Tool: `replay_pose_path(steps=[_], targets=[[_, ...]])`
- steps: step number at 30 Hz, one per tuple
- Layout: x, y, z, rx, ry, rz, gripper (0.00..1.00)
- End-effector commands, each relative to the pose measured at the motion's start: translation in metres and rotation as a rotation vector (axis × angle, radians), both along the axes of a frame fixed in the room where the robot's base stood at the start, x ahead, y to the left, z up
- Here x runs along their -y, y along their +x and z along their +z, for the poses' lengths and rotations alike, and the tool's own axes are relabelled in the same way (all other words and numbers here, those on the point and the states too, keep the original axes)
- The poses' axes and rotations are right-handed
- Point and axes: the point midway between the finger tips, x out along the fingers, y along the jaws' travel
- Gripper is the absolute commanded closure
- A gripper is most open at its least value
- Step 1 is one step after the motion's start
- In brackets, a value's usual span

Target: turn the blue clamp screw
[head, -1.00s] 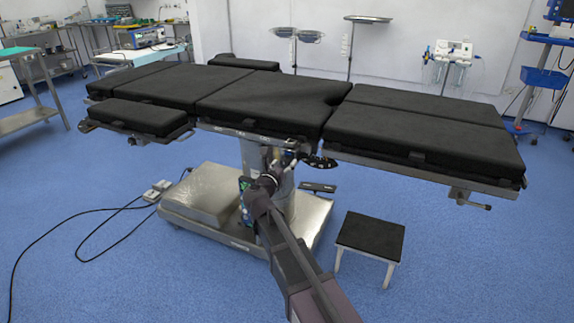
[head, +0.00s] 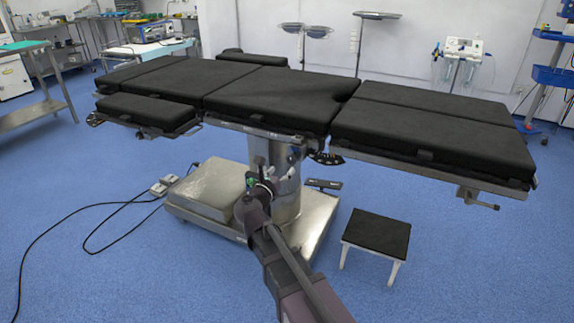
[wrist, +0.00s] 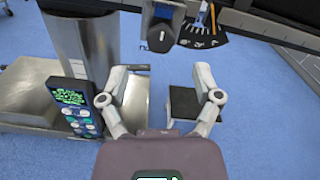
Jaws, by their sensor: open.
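The operating table (head: 432,131) stands on a metal column, which also shows in the wrist view (wrist: 90,45). In the wrist view a dark clamp-like part with a blue section (wrist: 163,13) hangs under the table rail, with a black rounded block (wrist: 159,39) at its lower end. I cannot tell for sure which part is the screw. My gripper (wrist: 161,78) is open and empty, its fingers spread wide below this part and apart from it. In the head view my gripper (head: 264,186) is in front of the column, largely hidden by my arm.
A control panel with green display (wrist: 69,98) is left of my gripper, near the column. A black fan-shaped plate (wrist: 203,30) hangs right of the clamp-like part. A step stool (head: 376,236) stands on the floor at right. Cables lie on the floor at left.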

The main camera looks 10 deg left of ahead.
Motion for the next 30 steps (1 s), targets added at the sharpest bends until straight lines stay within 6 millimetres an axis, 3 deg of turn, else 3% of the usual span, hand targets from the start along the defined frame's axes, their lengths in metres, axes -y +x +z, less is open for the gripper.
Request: replay_pose_path(steps=[3,10,26,30], targets=[[-0.006,-0.02,0.0,0.0,0.0,0.002,0.18],[-0.014,-0.041,0.0,0.0,0.0,0.001,0.18],[-0.017,-0.046,0.0,0.0,0.0,0.0,0.18],[-0.007,-0.045,-0.004,-0.005,0.046,-0.021,0.18]])
